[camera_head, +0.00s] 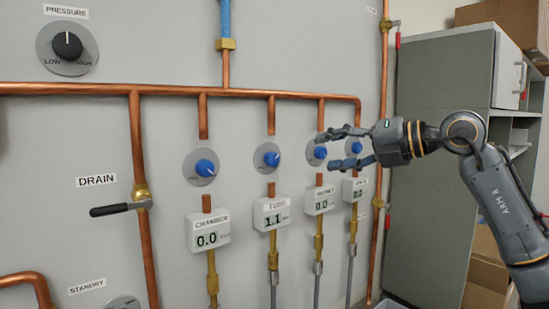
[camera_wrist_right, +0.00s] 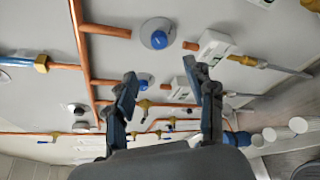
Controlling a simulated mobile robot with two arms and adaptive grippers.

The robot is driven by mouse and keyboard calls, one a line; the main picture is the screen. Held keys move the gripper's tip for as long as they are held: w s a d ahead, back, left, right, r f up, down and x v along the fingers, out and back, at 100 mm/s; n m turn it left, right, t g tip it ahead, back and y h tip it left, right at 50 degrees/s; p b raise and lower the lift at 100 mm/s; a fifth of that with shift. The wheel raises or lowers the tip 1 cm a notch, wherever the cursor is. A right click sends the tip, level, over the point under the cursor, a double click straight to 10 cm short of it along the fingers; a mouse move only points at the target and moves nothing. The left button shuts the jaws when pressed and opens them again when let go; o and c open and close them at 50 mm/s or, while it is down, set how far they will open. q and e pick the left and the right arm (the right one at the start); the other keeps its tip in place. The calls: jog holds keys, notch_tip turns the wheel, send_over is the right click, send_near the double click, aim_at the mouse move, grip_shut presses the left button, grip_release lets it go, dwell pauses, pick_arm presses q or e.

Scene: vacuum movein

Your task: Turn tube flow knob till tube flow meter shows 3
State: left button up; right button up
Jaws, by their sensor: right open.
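The tube flow knob (camera_head: 267,157) is a blue knob on a round grey plate, second from the left in a row. The tube flow meter (camera_head: 272,213) below it is a white box whose display reads 1.1. My right gripper (camera_head: 328,150) is open and empty, to the right of the tube knob and apart from it. Its fingers point left and overlap the third knob in the picture. In the right wrist view, a blue knob (camera_wrist_right: 143,82) shows between the open fingers; I cannot tell which knob it is. My left gripper is not in view.
The chamber knob (camera_head: 205,167) is left of the tube knob; its meter (camera_head: 208,231) reads 0.0. The third knob (camera_head: 317,152) and fourth knob (camera_head: 355,147) are to the right. A drain lever (camera_head: 112,210) sticks out at the left. A grey cabinet (camera_head: 428,200) stands at the right.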

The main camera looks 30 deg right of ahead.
aim_at(275, 160)
jog(key=p+x, duration=0.5)
jog(key=x, duration=0.6)
jog(key=shift+w+a, duration=0.2)
jog(key=shift+a, duration=0.1)
jog(key=shift+x, duration=0.75)
jog(key=shift+f, duration=0.15)
jog(key=shift+c, duration=0.2)
grip_shut()
